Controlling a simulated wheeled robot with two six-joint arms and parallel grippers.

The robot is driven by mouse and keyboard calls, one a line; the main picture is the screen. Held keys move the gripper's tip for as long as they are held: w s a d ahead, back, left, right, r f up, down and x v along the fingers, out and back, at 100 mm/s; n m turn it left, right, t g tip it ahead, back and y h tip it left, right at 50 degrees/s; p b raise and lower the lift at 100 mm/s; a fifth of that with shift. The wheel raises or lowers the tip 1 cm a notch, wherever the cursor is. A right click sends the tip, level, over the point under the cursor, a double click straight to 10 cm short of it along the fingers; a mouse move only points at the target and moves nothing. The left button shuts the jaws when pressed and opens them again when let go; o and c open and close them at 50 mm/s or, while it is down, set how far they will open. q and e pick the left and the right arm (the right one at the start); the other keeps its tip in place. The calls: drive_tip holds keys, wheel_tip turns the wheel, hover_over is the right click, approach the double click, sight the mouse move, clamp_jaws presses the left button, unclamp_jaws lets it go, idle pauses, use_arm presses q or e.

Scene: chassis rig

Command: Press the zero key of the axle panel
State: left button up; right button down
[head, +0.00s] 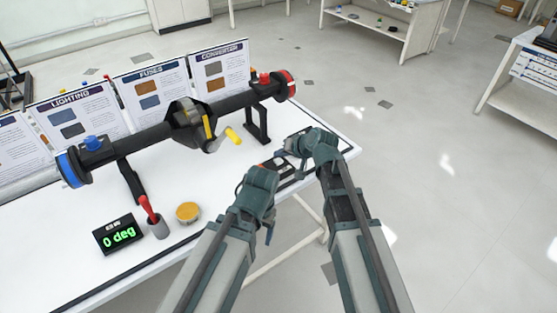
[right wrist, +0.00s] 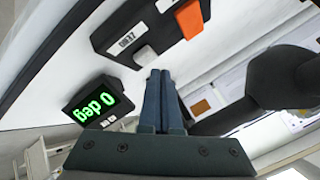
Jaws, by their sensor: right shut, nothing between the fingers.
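The axle panel is a dark slab that shows in the right wrist view (right wrist: 118,28), with a ZERO label, a pale grey key and an orange switch. The pale zero key (right wrist: 145,55) sits beside the label. My right gripper (right wrist: 158,72) is shut and empty, its fingertips close to the zero key; I cannot tell whether they touch it. In the head view, my right gripper (head: 281,153) is over the panel (head: 288,178) at the table's right end and partly hides it. My left gripper (head: 267,233) is near the table's front edge; its fingers are mostly hidden.
The black axle (head: 150,138) on stands crosses the white table (head: 75,218), with a yellow-handled crank (head: 233,136). A display (head: 119,233) reads 0 deg. A red-handled tool in a cup (head: 158,228) and a yellow tin (head: 188,212) stand nearby. Posters (head: 155,88) line the back.

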sight(280, 163)
drive_tip(key=shift+r+p, duration=2.55)
drive_tip(key=shift+f, duration=0.1)
drive_tip(key=s+d+n+g+h+p, duration=0.2)
drive_tip(key=s+g+h+p, duration=0.1)
drive_tip(key=s, duration=1)
drive_tip(key=s+d+n+g+h+p, duration=0.2)
drive_tip(key=s+d+g+h+p, duration=0.1)
drive_tip(key=s, duration=0.9)
drive_tip(key=shift+s+d+f+g+h, duration=0.15)
drive_tip(key=shift+s+d+g+h, duration=0.15)
drive_tip(key=shift+g+h, duration=0.4)
